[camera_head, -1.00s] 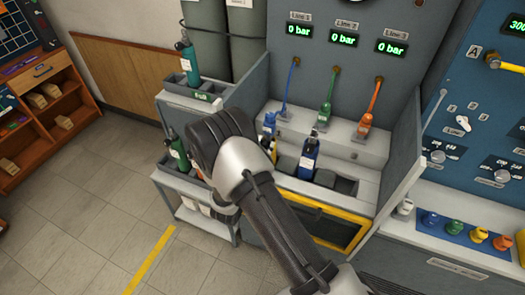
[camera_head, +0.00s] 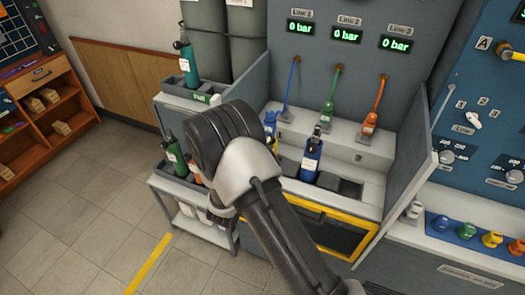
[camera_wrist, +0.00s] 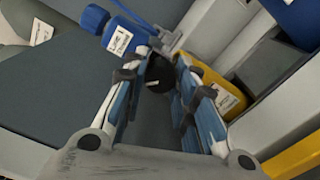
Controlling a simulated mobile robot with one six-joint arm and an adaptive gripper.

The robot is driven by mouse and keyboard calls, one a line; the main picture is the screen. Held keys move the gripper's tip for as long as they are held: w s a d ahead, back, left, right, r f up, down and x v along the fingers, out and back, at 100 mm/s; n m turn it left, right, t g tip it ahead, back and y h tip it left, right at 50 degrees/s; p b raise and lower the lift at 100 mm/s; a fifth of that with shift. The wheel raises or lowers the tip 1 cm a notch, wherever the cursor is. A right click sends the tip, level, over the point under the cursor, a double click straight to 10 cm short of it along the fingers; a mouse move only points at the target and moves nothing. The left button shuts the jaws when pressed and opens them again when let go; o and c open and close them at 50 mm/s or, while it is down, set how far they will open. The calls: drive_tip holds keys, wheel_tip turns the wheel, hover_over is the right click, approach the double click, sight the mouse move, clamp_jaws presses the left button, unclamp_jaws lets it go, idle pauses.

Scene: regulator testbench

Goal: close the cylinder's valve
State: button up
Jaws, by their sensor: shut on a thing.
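A yellow cylinder (camera_wrist: 222,92) with a white label sits below my gripper in the wrist view. In the head view only a yellow sliver (camera_head: 275,146) of it shows beside my wrist. My gripper (camera_wrist: 160,68) is around the dark round valve knob (camera_wrist: 158,74) at the cylinder's top and is shut on it. A grey metal fitting (camera_wrist: 172,42) joins the valve to a blue labelled connector (camera_wrist: 116,32). This connector also shows in the head view (camera_head: 270,123), below the blue hose (camera_head: 291,82). My wrist hides the fingers in the head view.
A blue cylinder (camera_head: 311,160) stands in the bench to the right. Green (camera_head: 328,110) and orange (camera_head: 370,122) connectors rest on the ledge. All three line displays read 0 bar. A side panel (camera_head: 412,165) bounds the bench. A rack (camera_head: 165,180) with cylinders stands left; floor there is clear.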

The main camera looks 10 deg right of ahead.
drive_tip(key=shift+m, duration=4.5)
drive_tip(key=o, duration=1.1)
drive_tip(key=v, duration=1.2)
